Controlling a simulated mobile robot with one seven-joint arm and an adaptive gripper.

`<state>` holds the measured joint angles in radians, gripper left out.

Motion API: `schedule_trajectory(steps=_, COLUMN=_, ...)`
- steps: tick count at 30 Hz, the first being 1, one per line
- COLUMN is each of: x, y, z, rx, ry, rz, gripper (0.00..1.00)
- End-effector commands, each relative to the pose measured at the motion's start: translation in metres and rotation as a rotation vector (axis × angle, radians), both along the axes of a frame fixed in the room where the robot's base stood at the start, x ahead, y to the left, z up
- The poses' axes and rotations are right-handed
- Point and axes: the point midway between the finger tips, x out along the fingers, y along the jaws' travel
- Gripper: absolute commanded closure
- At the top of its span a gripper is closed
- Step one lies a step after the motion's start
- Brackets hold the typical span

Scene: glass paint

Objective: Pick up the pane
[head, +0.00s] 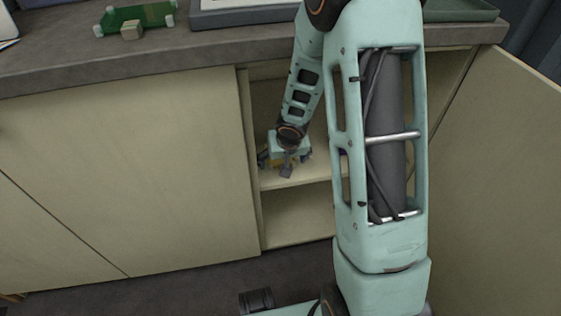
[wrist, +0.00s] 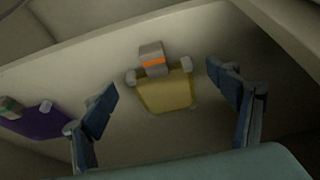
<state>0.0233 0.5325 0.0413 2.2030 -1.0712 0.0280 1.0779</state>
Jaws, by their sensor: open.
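A yellow pane (wrist: 166,94) lies on the cabinet shelf in the wrist view. It has pale knobs at its corners and a grey block with an orange stripe (wrist: 153,60) at its upper edge. My gripper (wrist: 162,84) is open, its two dark blue fingers on either side of the yellow pane and apart from it. In the head view my gripper (head: 286,164) is inside the open cabinet, and only a bit of yellow shows beneath it. A purple pane (wrist: 38,120) lies to the left in the wrist view, partly cut off by the left finger.
The cabinet shelf (head: 318,172) is bounded by a wall on the left and the countertop (head: 220,52) above. An open door (head: 490,170) stands at the right. A green pane (head: 135,18) and a grey tray (head: 250,16) are on the countertop.

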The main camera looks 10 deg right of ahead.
Motion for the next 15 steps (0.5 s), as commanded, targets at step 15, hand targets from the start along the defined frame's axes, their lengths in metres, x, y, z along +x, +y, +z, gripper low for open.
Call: schedule_trajectory(steps=15, x=0.0010, y=-0.0001, z=-0.0021, rx=0.000, ry=0.000, rz=0.001, gripper=0.45)
